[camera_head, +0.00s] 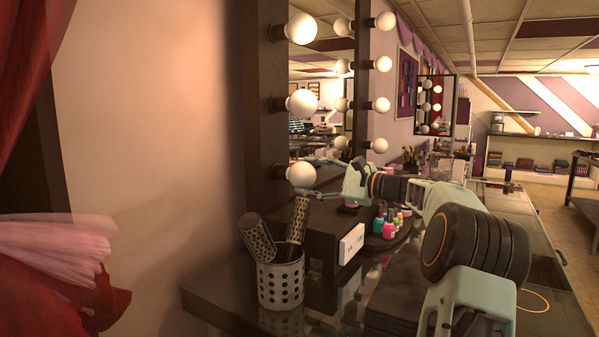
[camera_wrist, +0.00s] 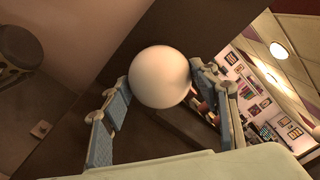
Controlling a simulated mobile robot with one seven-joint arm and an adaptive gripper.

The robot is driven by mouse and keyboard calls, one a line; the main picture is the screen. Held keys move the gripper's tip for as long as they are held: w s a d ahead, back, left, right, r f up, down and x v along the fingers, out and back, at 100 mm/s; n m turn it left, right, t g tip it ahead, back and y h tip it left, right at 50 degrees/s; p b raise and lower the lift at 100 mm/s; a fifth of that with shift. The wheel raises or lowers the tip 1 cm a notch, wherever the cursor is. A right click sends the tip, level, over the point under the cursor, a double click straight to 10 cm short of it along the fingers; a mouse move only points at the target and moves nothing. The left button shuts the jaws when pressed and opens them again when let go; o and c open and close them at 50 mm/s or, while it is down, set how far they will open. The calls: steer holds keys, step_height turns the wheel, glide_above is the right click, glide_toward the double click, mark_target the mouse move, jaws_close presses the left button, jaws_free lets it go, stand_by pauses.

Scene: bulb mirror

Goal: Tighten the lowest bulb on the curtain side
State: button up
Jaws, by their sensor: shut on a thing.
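The left column of the mirror frame, beside the red curtain (camera_head: 38,80), carries 3 round white bulbs in dark sockets. The lowest bulb (camera_head: 299,174) sits at the frame's base, above the brush cup. My gripper (camera_head: 318,178) reaches it from the right, and its fingers partly blend with the mirror behind. In the wrist view the same bulb (camera_wrist: 160,77) sits between the two blue-padded fingers of my gripper (camera_wrist: 161,80), which are shut on its sides. The bulb's base and socket are hidden behind the globe in the wrist view.
A perforated cup (camera_head: 280,284) with round brushes stands below the bulb. A dark box (camera_head: 333,240) with a white outlet is right of it, and nail polish bottles (camera_head: 390,222) stand behind. More bulbs (camera_head: 302,102) are above. The left wall is bare.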

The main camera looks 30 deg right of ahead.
steer(key=shift+r+m+p, duration=0.1)
steer(key=shift+m+p, duration=0.9)
steer(key=shift+p, duration=0.5)
steer(key=shift+r+m+p, duration=0.15)
steer(key=shift+m+p, duration=0.85)
steer(key=shift+p, duration=0.75)
steer(key=shift+m+p, duration=1.4)
steer(key=shift+p, duration=1.25)
steer(key=shift+m+p, duration=1.3)
steer(key=shift+p, duration=1.2)
steer(key=shift+m+p, duration=1.2)
steer(key=shift+p, duration=0.85)
steer(key=shift+m+p, duration=0.4)
steer(key=shift+p, duration=0.35)
steer(key=shift+w+m+p, duration=0.1)
steer(key=shift+m+p, duration=0.5)
steer(key=shift+p, duration=0.5)
